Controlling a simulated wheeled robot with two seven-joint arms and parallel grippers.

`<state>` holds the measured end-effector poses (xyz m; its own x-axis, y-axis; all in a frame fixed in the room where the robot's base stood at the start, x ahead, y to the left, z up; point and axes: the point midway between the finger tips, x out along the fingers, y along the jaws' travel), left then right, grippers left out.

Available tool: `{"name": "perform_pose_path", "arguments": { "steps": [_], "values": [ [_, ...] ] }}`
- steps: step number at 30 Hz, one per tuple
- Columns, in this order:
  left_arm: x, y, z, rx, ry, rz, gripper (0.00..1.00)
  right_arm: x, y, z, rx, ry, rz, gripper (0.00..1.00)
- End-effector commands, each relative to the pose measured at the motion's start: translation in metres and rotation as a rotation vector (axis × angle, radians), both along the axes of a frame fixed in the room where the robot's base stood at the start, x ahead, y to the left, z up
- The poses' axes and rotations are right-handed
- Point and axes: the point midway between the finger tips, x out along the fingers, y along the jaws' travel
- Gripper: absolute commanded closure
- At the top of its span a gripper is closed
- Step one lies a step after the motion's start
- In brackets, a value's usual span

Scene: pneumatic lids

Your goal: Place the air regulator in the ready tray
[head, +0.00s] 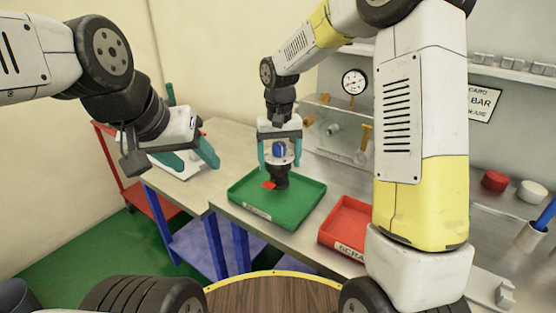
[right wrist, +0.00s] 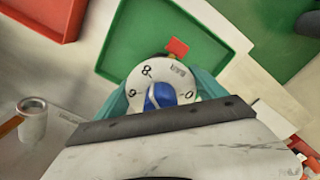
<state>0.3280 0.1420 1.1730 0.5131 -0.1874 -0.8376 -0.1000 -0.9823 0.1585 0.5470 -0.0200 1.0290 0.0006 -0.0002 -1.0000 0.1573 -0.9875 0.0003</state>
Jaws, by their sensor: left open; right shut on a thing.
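The air regulator (head: 280,177) has a white dial face, a blue knob and a dark lower body, with a small red tag beside it. It also shows in the right wrist view (right wrist: 135,90), dial towards the camera. My right gripper (head: 279,156) is shut on it, one teal finger on each side. It is upright over the green tray (head: 308,208), its lower end at or just above the tray floor; I cannot tell if it touches. The tray's front label is too small to read. My left gripper (head: 192,163) is open and empty, left of the tray.
A red scrap tray (head: 346,224) stands right of the green tray on the metal bench. A gauge (head: 354,82) and fittings are on the panel behind. Red and white lids (head: 494,181) lie at the far right. A red cart (head: 118,180) stands at the left.

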Motion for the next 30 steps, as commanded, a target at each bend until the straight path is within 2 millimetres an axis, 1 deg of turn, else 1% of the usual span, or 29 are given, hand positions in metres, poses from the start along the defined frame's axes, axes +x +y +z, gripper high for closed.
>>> {"name": "perform_pose_path", "arguments": {
  "steps": [3,6,16,17,19,20,26,30],
  "values": [
    [0.000,0.000,0.000,0.000,0.000,0.000,0.45,0.000,0.000,-0.019,0.000,0.003,-0.001,0.82],
    [0.000,0.000,0.000,0.000,0.000,0.000,0.45,0.000,0.000,-0.029,0.001,0.001,-0.001,0.82],
    [0.000,0.000,0.000,0.000,0.000,0.000,0.45,0.000,0.000,-0.031,0.000,0.000,0.000,0.82],
    [0.000,0.000,0.000,0.000,0.000,0.000,0.45,0.000,0.000,-0.031,0.000,0.001,0.000,0.16],
    [0.000,0.000,0.000,0.000,0.000,0.000,0.45,0.000,0.000,-0.031,0.000,0.000,0.000,0.02],
    [0.000,0.000,0.000,0.000,0.000,0.000,0.45,0.000,0.000,-0.031,0.000,0.000,0.000,0.00],
    [0.000,0.000,0.000,0.000,0.000,0.000,0.45,0.000,0.000,-0.031,0.000,0.000,0.000,0.00],
    [0.000,0.000,0.000,0.000,0.000,0.000,0.45,0.000,0.000,-0.023,0.001,-0.002,-0.001,0.00]
  ]
}}
